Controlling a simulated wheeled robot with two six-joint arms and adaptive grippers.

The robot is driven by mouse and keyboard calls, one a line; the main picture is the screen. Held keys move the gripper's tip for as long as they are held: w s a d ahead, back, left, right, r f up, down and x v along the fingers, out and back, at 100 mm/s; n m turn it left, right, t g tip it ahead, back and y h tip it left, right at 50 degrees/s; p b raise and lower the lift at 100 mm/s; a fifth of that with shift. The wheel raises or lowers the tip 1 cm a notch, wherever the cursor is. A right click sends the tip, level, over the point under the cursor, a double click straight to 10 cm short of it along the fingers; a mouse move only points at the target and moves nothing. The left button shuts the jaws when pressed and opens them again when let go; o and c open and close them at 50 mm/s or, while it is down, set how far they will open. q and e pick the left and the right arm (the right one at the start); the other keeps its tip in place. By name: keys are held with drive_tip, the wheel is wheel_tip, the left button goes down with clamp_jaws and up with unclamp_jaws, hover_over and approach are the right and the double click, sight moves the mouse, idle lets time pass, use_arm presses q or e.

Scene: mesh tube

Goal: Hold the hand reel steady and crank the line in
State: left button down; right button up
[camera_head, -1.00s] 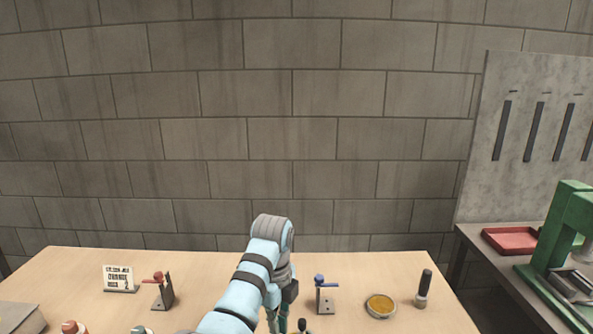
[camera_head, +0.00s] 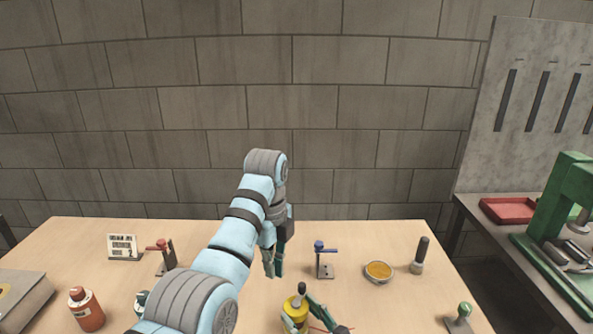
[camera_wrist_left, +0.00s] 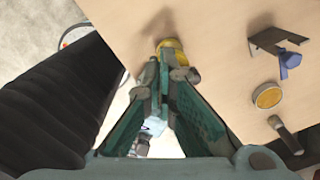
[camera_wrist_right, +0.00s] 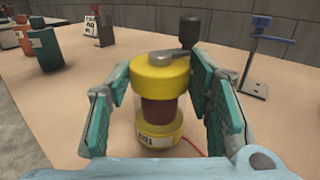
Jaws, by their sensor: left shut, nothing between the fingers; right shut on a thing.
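The hand reel is a yellow-capped drum (camera_head: 294,312) with a dark red middle and a clear yellow base, upright at the table's near side. On top is a grey crank arm (camera_wrist_right: 174,57) with an upright black knob (camera_wrist_right: 190,28). A red line (camera_wrist_right: 190,146) runs from its foot. My right gripper (camera_wrist_right: 160,105) has its fingers on both sides of the reel (camera_wrist_right: 158,75), gripping it. My left gripper (camera_head: 274,266) is shut and empty, above and behind the reel, apart from the crank. In the left wrist view its closed fingertips (camera_wrist_left: 162,62) overlap the reel (camera_wrist_left: 178,54).
A blue-topped stand (camera_head: 323,262), a yellow dish (camera_head: 378,271) and a dark-handled tool (camera_head: 419,256) stand to the right. A red-topped stand (camera_head: 165,258), a sign (camera_head: 122,247) and an orange bottle (camera_head: 86,310) stand left. The table's back middle is clear.

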sight(299, 294)
use_arm(q)
wheel_tip(299, 294, down, 6)
drive_tip(key=shift+a, duration=0.2)
idle(0.5)
drive_tip(key=shift+d, duration=0.6)
idle(0.7)
drive_tip(key=shift+a, duration=0.1)
